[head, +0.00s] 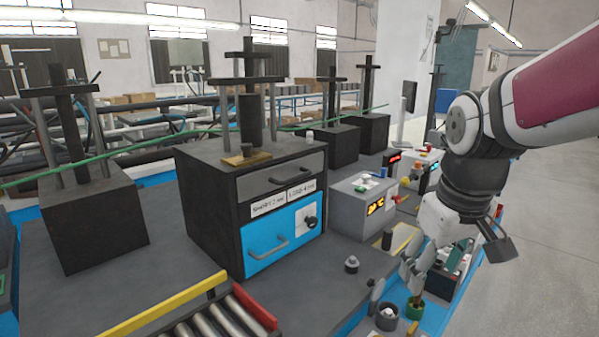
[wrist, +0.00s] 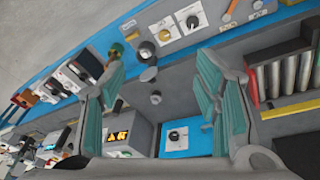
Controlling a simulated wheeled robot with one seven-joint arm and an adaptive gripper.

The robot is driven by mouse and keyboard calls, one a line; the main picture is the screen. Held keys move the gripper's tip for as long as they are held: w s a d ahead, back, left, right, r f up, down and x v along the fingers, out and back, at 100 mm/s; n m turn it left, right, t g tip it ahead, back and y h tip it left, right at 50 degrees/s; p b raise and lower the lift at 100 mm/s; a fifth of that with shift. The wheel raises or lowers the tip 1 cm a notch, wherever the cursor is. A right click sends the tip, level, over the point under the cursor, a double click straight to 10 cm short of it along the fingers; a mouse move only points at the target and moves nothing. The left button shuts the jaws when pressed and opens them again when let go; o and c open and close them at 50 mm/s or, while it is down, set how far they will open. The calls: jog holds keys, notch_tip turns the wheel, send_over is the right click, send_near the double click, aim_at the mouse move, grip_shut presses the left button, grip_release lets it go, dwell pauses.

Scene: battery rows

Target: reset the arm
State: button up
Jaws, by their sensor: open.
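My gripper (head: 428,272) hangs at the end of my arm on the right of the head view, low over the right part of the bench. Its fingers point downward there. In the wrist view my gripper (wrist: 160,92) shows two teal-padded fingers standing wide apart. Nothing is held between them. Past the gap I see the bench top with small dark round parts. In the head view the fingers partly hide the small items below, and their exact height above these cannot be told.
A black cabinet with a blue drawer (head: 281,240) stands mid-bench. A grey box with an orange display (head: 362,208) is to its right. Small cups, including a green one (head: 414,308), are close below my gripper. A roller tray (head: 205,325) is at the front. Floor at right is clear.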

jog(key=s+a+r+m+t, duration=0.1)
jog(key=s+m, duration=0.2)
jog(key=s, duration=1.3)
jog(key=shift+s+a+p, duration=0.25)
jog(key=shift+p, duration=0.1)
